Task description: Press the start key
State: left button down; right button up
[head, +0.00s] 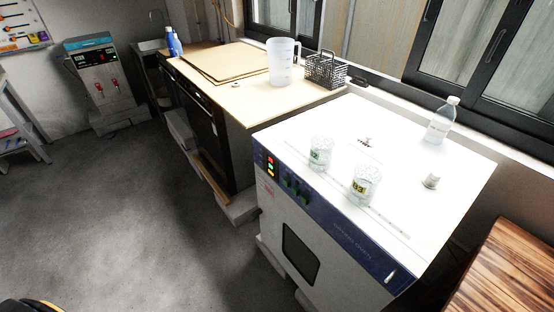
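The white drying oven (400,180) stands at the right with its top and its front in view. A blue control panel (345,228) runs along the upper front edge. At the panel's left end is a small display (270,166) with red, orange and green lit rows. Just right of it are several small dark green keys (296,189). Their labels are too small to read, so I cannot tell which one is the start key. Neither of my grippers is in view, and nothing covers the keys.
Two glass beakers with labels (320,153) (364,185), a clear bottle (440,121) and a small whitish piece (431,181) stand on the oven. A wooden counter (310,95) with a jug (283,62) and wire basket (325,70) adjoins it. The floor (130,220) in front is clear.

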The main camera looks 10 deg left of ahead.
aim_at(304, 199)
jog(key=k+j+u, duration=0.1)
jog(key=k, duration=0.35)
jog(key=k+j+u, duration=0.15)
jog(key=k+j, duration=0.25)
jog(key=k, duration=0.1)
